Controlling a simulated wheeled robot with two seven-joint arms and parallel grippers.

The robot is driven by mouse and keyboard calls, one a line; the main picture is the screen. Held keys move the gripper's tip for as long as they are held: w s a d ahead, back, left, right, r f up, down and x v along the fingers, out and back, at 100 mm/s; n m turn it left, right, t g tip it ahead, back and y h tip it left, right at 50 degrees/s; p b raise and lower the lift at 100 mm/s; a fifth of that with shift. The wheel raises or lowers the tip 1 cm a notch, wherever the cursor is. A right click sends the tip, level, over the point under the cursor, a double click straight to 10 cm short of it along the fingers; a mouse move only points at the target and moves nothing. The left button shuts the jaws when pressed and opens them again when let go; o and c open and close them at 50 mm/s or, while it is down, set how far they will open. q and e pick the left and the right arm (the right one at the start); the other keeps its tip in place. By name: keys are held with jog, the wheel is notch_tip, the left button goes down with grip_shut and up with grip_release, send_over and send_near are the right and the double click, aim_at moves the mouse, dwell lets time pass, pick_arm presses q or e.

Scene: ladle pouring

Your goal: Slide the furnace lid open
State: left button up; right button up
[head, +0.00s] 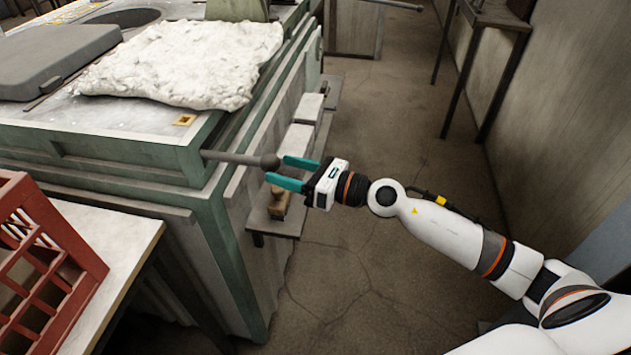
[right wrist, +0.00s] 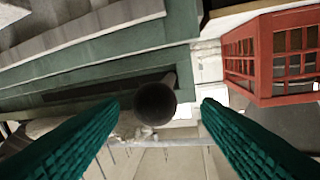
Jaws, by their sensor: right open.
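The furnace (head: 150,150) is a green-framed metal box at the left of the head view. A grey lid (head: 55,60) lies on its top, left of a white lumpy sheet. A dark round opening (head: 122,17) shows behind the lid. A grey rod handle with a round knob (head: 270,161) sticks out of the furnace's near right corner. My right gripper (head: 293,173) is open, its teal fingers pointing at the knob. In the right wrist view the knob (right wrist: 156,103) faces the camera between the two fingers, with gaps on both sides. My left gripper is not in view.
A red crate (head: 45,265) stands on a pale table (head: 110,250) at the lower left; it also shows in the right wrist view (right wrist: 275,55). A shelf with blocks (head: 275,215) runs along the furnace side. The floor (head: 370,120) right of the furnace is clear.

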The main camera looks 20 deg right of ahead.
jog(key=b+v, duration=0.3)
jog(key=v, duration=0.5)
jog(key=shift+b, duration=0.35)
jog(key=shift+a, duration=0.1)
